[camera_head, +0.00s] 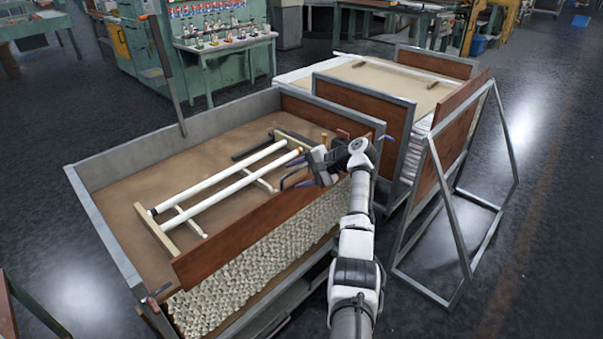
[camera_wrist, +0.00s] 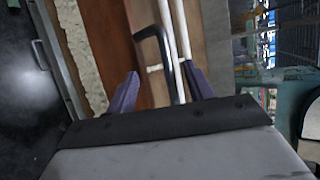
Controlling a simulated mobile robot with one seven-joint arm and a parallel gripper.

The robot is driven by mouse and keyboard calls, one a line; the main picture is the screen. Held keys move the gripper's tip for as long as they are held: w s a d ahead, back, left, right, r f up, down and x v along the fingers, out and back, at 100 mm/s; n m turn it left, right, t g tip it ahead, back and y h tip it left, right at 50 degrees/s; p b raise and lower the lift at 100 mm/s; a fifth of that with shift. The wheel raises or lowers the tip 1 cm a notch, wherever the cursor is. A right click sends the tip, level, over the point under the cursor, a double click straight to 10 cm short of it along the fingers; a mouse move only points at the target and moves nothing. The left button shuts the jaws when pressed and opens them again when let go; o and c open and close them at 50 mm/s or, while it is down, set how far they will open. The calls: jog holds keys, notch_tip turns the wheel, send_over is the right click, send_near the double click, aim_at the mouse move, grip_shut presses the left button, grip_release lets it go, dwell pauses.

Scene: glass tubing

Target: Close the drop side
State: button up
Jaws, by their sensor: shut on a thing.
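The drop side is a long reddish-brown panel (camera_head: 240,235) along the near edge of the front crate (camera_head: 105,235) in the head view. Cream tube ends (camera_head: 245,275) show below it. In the wrist view the brown panel (camera_wrist: 115,40) lies left of centre. A dark bent handle (camera_wrist: 166,50) stands out from the panel. My gripper (camera_head: 287,180) is at the panel's upper edge, right of its middle. In the wrist view its purple fingers (camera_wrist: 162,85) are on either side of the handle's lower end. The exact contact is hidden by the gripper body.
Two white tubes (camera_head: 225,180) lie on wooden supports inside the crate. Small red-tipped latches (camera_head: 150,299) sit at the crate's corner. A second crate (camera_head: 375,80) stands behind, and a grey frame with a brown panel (camera_head: 450,150) stands at right. Floor is clear at far right.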

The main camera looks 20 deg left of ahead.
jog(key=shift+a+f, duration=0.15)
jog(key=shift+a, duration=0.45)
jog(key=shift+c, duration=0.2)
jog(key=b+v, duration=0.3)
jog(key=v, duration=1.2)
jog(key=shift+f, duration=0.2)
jog(key=shift+d, duration=0.15)
